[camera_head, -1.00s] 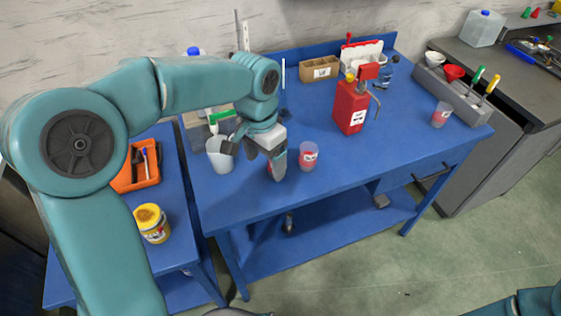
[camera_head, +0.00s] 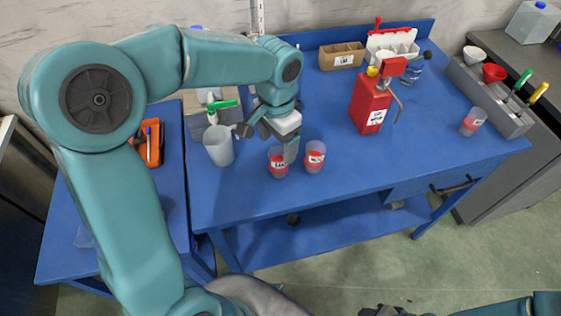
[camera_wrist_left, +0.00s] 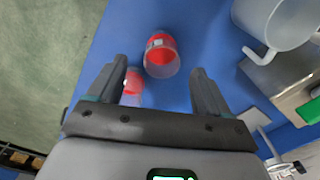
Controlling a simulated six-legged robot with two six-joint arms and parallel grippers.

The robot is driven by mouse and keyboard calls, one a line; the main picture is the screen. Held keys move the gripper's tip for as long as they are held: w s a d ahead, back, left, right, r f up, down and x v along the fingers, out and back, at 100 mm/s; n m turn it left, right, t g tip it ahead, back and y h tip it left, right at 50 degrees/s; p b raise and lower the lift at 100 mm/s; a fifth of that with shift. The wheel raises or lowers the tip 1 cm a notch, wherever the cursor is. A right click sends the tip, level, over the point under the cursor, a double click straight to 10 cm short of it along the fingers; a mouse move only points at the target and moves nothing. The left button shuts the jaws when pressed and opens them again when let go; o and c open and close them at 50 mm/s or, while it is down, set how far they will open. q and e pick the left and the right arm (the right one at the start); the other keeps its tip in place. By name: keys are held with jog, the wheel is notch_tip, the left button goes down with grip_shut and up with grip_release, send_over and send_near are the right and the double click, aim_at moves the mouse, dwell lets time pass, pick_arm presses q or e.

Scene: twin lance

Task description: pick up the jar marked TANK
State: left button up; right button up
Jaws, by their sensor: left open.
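Two clear jars with red in them and white labels stand upright side by side near the front of the blue bench: a left jar (camera_head: 278,163) and a right jar (camera_head: 315,157). Their label words are too small to read surely, so I cannot tell which says TANK. My left gripper (camera_head: 290,150) is open, pointing down just behind and above the left jar, partly overlapping it. In the left wrist view, one jar (camera_wrist_left: 161,52) shows between and beyond the open fingers; the other jar (camera_wrist_left: 133,84) shows beside the left finger.
A grey mug (camera_head: 218,146) stands left of the jars. A red can with a pump (camera_head: 371,103) stands behind to the right. Another red-filled jar (camera_head: 472,122) is near the right end. The bench (camera_head: 335,205) is clear in front of the jars.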

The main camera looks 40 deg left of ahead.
aim_at(278, 163)
pick_arm(q)
jog(key=f, duration=0.4)
jog(key=shift+w+a, duration=0.2)
jog(key=shift+s+d+f, duration=0.1)
jog(key=shift+f, duration=0.1)
jog(key=f, duration=0.4)
jog(key=shift+w+f, duration=0.3)
jog(key=shift+f, duration=0.1)
jog(key=shift+s+r, duration=0.1)
jog(key=shift+s, duration=0.05)
jog(key=c, duration=1)
jog(key=shift+c, duration=0.2)
